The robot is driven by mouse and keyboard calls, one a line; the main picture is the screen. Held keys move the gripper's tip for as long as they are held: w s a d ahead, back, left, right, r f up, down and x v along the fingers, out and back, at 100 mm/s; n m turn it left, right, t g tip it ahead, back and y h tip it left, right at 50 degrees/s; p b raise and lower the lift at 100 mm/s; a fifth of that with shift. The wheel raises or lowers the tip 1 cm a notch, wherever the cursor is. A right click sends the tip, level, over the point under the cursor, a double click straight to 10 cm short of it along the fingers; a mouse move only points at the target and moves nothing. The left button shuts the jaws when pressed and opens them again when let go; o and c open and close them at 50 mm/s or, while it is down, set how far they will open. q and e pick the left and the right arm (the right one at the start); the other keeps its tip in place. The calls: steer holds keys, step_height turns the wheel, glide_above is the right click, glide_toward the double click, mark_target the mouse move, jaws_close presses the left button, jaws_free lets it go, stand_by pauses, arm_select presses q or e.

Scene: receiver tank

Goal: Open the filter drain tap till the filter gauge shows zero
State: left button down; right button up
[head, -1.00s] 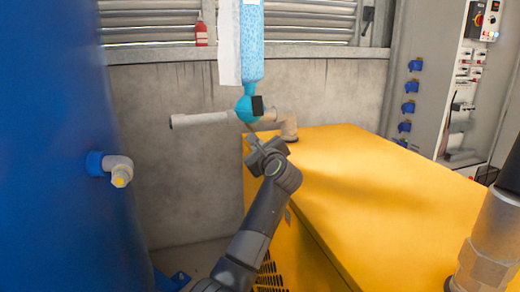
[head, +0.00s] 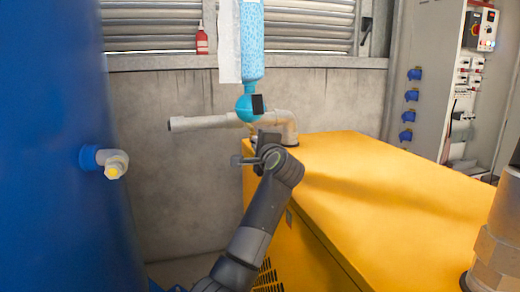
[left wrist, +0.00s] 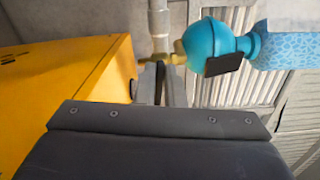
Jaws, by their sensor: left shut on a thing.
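The filter hangs at upper middle in the head view: a light-blue patterned body (head: 250,45) with a teal round bowl (head: 247,108) below it. A small black square part (head: 258,104) sits on the bowl; no dial or reading shows on it. The bowl also shows in the left wrist view (left wrist: 207,42). A small brass drain tap (left wrist: 174,59) sticks out of the bowl's end. My left gripper (head: 256,140) is just under the bowl. Its fingers (left wrist: 161,82) are close together at the brass tap, shut on it; the exact contact is partly hidden. My right gripper is out of view.
A grey pipe (head: 205,122) runs behind the bowl. A yellow cabinet (head: 390,195) fills the right, close to my left arm. A blue tank (head: 50,150) with an elbow outlet (head: 116,164) stands left. A metal fitting (head: 495,245) stands at lower right.

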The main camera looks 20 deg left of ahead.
arm_select(q)
steer(key=shift+n+b, duration=0.35)
steer(key=shift+n, duration=0.65)
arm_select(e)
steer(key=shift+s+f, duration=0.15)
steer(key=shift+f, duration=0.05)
arm_select(q)
steer(key=c, duration=1.5)
jaws_free()
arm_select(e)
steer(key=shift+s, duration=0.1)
